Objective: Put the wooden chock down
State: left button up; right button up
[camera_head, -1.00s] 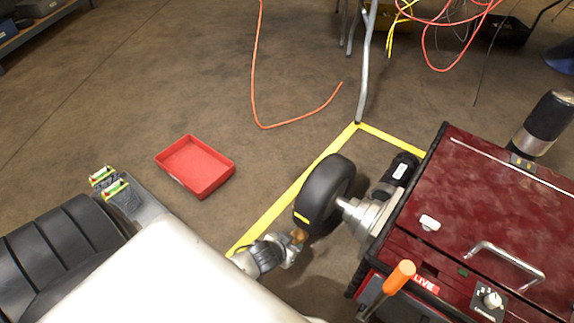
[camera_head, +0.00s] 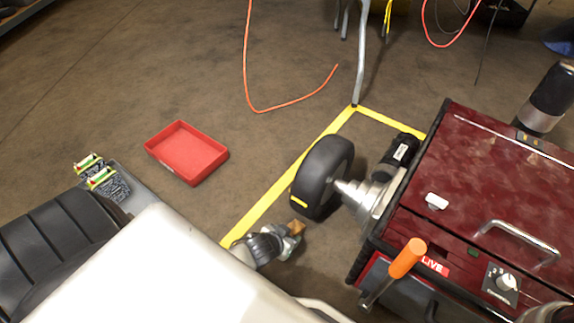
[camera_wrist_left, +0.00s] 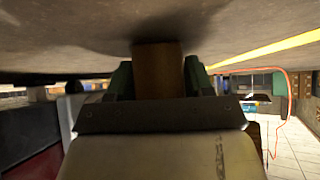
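The wooden chock (camera_head: 297,228) is a small brown block at the tip of my left gripper (camera_head: 290,235), just in front of the black wheel (camera_head: 322,177) of the red machine. In the left wrist view the chock (camera_wrist_left: 158,68) sits between the two green-grey fingers of the left gripper (camera_wrist_left: 158,80), which are shut on it. The chock's far end is close to the floor (camera_wrist_left: 240,25); I cannot tell whether it touches.
The dark red machine (camera_head: 480,190) with an orange-handled lever (camera_head: 408,258) stands at the right. A yellow floor line (camera_head: 270,200) runs past the wheel. A red tray (camera_head: 187,153) lies on the floor at left. An orange cable (camera_head: 250,70) lies behind; floor between is clear.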

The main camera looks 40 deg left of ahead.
pick_arm(q)
jog(key=shift+o, duration=1.4)
